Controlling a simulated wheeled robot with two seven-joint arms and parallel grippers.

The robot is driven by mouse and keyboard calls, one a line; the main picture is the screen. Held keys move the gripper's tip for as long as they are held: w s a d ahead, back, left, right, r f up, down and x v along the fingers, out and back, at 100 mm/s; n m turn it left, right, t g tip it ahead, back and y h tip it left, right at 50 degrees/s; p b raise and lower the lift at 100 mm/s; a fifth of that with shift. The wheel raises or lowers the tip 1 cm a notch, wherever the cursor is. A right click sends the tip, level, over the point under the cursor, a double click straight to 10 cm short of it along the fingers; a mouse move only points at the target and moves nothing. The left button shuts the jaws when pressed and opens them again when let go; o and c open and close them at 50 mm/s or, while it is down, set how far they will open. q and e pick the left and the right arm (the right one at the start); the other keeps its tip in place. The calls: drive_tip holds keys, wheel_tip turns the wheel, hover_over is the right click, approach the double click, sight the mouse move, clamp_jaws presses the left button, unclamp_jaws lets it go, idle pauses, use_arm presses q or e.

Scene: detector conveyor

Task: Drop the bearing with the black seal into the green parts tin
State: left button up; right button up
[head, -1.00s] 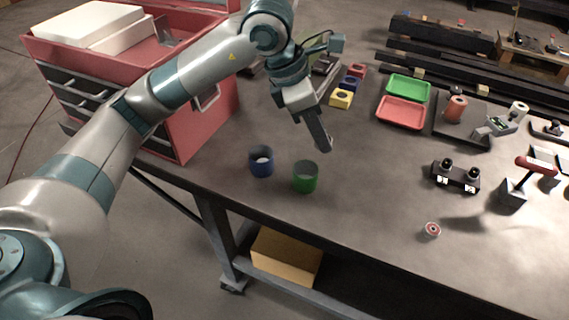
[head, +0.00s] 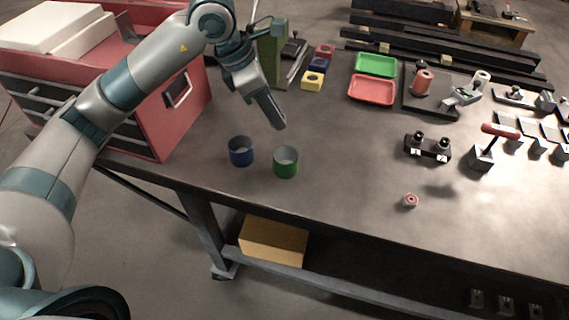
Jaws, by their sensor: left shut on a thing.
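The green parts tin (head: 286,162) stands upright and open on the grey bench near its front edge. A blue tin (head: 241,151) stands just left of it. My left gripper (head: 279,125) points down, just beyond the green tin in the picture, apart from its rim. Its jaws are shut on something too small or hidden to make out. A small bearing with a red face (head: 410,200) lies on the bench to the right. I see no bearing with a black seal. My right gripper is out of view.
A red tool chest (head: 150,110) stands at the left. Green (head: 376,64) and red (head: 371,90) trays lie at the back. A black fixture (head: 428,148) and a red-handled tool (head: 484,155) stand at the right. The bench between the green tin and the bearing is clear.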

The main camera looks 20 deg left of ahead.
sight(273, 127)
use_arm(q)
drive_tip(key=shift+f+b, duration=0.7)
drive_tip(key=shift+f, duration=1.75)
drive_tip(key=o, duration=1.1)
drive_tip(key=shift+o, duration=0.2)
drive_tip(key=shift+r, duration=0.1)
